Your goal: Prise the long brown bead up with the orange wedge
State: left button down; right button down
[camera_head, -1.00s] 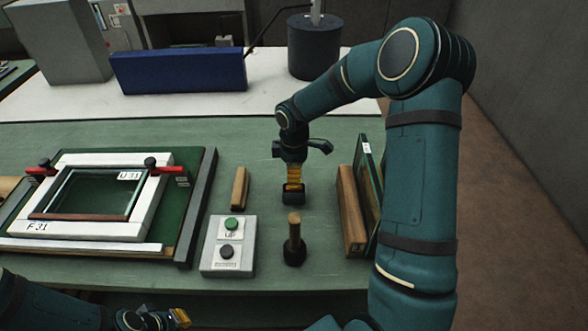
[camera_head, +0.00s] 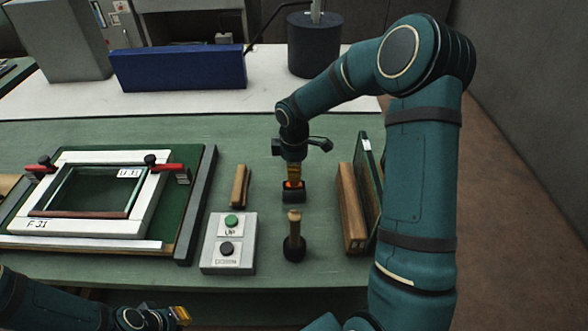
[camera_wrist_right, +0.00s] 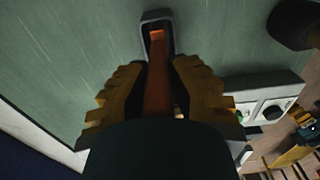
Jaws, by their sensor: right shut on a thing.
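The orange wedge (camera_wrist_right: 158,85) stands in a small dark holder (camera_head: 293,197) on the green bench. My right gripper (camera_head: 293,178) is shut on the wedge, directly above the holder. In the right wrist view the wedge lies between both yellow fingers, and its far end is inside the holder's rim (camera_wrist_right: 155,15). A long brown bead (camera_head: 78,216) lies along the near edge of the glass in the white frame (camera_head: 100,229) at the left. My left gripper (camera_head: 181,315) is low at the bottom edge, far from the frame. Its finger opening is unclear.
A grey box with UP and DOWN buttons (camera_head: 228,258) stands between the frame and the holder. A wooden block (camera_head: 240,186) and a wooden-handled tool (camera_head: 294,225) are close by. Upright boards (camera_head: 351,210) stand right of the holder. Red clamps (camera_head: 168,170) sit on the frame.

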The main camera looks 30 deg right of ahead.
jog(key=shift+r+p, duration=2.7)
jog(key=shift+r, duration=0.8)
jog(key=shift+f, duration=0.1)
